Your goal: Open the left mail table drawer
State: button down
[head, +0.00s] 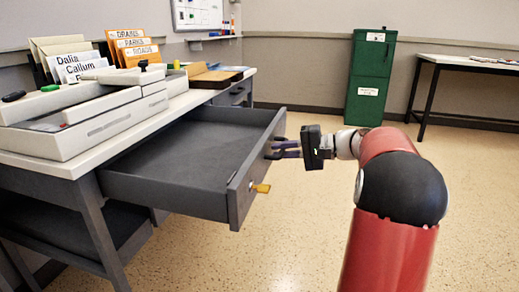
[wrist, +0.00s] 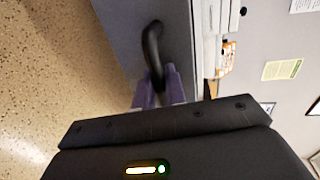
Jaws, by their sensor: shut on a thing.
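The left mail table drawer (head: 238,203) is grey and stands pulled well out from under the table top, its visible inside empty. My gripper (head: 275,150) is at the far part of the drawer front, its fingers shut on the dark handle. In the wrist view the curved black drawer handle (wrist: 151,42) runs down between the purple fingers of my gripper (wrist: 157,88). The grey drawer front (wrist: 122,28) lies just beyond them. A yellow tag or key (head: 262,188) sticks out of the front, nearer the camera than the handle.
The mail table (head: 60,160) carries a pale machine (head: 95,115), card files (head: 75,62) and a brown tray (head: 215,78). Another drawer (head: 240,93) is farther along. A green cabinet (head: 371,75) and side table (head: 465,62) stand at the back. Speckled floor right of the drawer is clear.

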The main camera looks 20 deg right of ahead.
jog(key=shift+f+v, duration=0.2)
jog(key=shift+v, duration=0.8)
jog(key=c, duration=1.6)
grip_release()
jog(key=shift+o, duration=0.2)
jog(key=p+v, duration=0.1)
jog(key=v, duration=0.6)
jog(key=shift+s+d, duration=0.25)
jog(key=shift+d, duration=0.1)
